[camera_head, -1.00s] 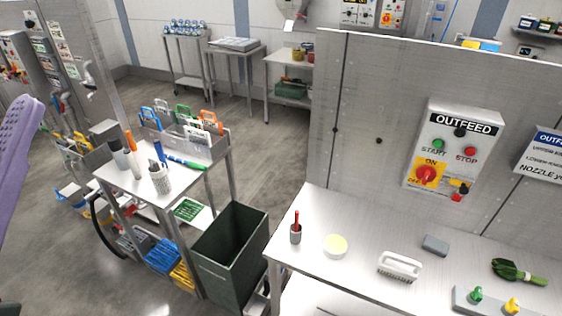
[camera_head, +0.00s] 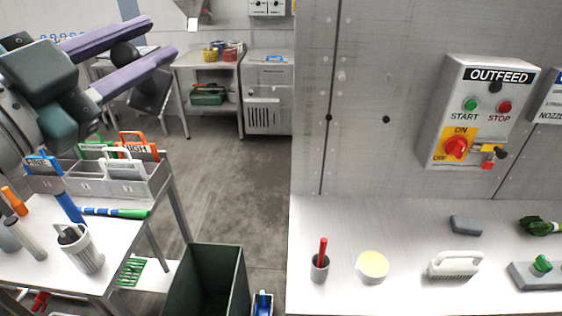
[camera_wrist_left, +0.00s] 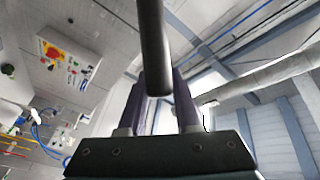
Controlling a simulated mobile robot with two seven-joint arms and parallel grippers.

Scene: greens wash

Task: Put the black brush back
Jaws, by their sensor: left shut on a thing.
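My left gripper (camera_head: 160,38) is raised at the upper left of the head view, above the rack of coloured holders. Its two purple fingers are shut on the black brush (camera_head: 124,54), of which a rounded black part shows between them. In the left wrist view the black handle (camera_wrist_left: 153,45) runs between the fingers and out of the top of the picture. The brush's far end is hard to make out. A light grey cup (camera_head: 84,255) with a dark opening stands on the small table at the lower left. My right gripper is out of view.
A grey rack (camera_head: 125,183) with coloured holders stands behind the small table. Blue, green and orange-ended tools lie or stand there. A dark green bin (camera_head: 208,285) is on the floor. The right-hand bench (camera_head: 320,225) carries a red-handled tool in a cup, a yellow-topped dish and a white brush.

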